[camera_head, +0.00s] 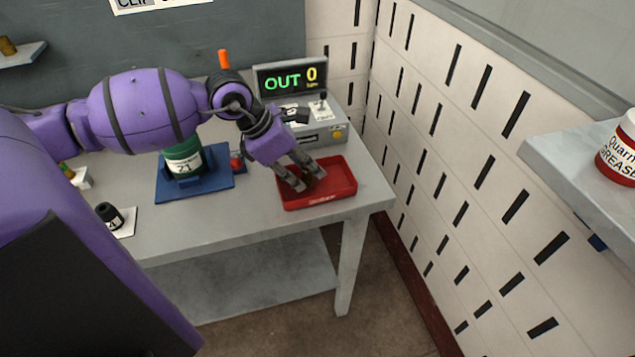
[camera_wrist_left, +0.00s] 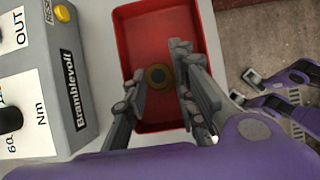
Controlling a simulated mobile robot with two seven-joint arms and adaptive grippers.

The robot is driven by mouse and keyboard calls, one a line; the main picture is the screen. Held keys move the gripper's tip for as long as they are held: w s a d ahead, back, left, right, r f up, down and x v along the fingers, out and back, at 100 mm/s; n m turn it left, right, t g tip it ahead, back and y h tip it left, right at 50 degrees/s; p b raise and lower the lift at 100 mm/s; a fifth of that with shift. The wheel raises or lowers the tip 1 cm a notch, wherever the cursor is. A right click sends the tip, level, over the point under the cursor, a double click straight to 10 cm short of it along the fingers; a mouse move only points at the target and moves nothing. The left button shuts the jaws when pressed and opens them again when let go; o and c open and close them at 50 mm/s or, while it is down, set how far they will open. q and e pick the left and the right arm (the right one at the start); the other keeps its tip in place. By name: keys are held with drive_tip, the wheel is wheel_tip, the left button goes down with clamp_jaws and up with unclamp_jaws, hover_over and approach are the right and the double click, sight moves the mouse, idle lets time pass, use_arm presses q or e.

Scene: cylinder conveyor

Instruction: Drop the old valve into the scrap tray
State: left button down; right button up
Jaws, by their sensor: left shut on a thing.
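The scrap tray is a shallow red tray (camera_head: 345,192) at the table's right end, and it also shows in the left wrist view (camera_wrist_left: 128,45). My left gripper (camera_head: 309,179) points down over the tray. It is shut on the old valve, a small round brass-coloured piece with a dark centre, seen between the fingers in the left wrist view (camera_wrist_left: 158,76). The fingers partly hide the valve in the head view. How far it is above the tray floor is hard to tell. My right gripper (camera_wrist_left: 245,87) shows at the right of the left wrist view, open and apart from the tray.
A grey tester (camera_head: 312,138) with an "OUT 0" display stands behind the tray. A green cylinder (camera_head: 184,160) sits on a blue base (camera_head: 220,180) to the left. A black knob (camera_head: 108,213) on a card lies further left. A slotted wall rises at the right.

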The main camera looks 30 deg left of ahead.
use_arm(q)
drive_tip(key=shift+r, duration=0.1)
drive_tip(key=c, duration=1.4)
unclamp_jaws()
drive_tip(key=shift+o, duration=0.2)
use_arm(e)
drive_tip(key=shift+w+a+r, duration=0.15)
drive_tip(key=shift+w+r, duration=0.05)
drive_tip(key=shift+w, duration=0.15)
use_arm(q)
drive_tip(key=shift+a+r, duration=0.1)
drive_tip(key=v, duration=1.1)
drive_tip(key=shift+r, duration=0.35)
use_arm(e)
drive_tip(key=shift+s+f, duration=0.15)
drive_tip(key=shift+s, duration=0.05)
use_arm(q)
drive_tip(key=shift+s, duration=0.2)
use_arm(e)
drive_tip(key=shift+s, duration=0.1)
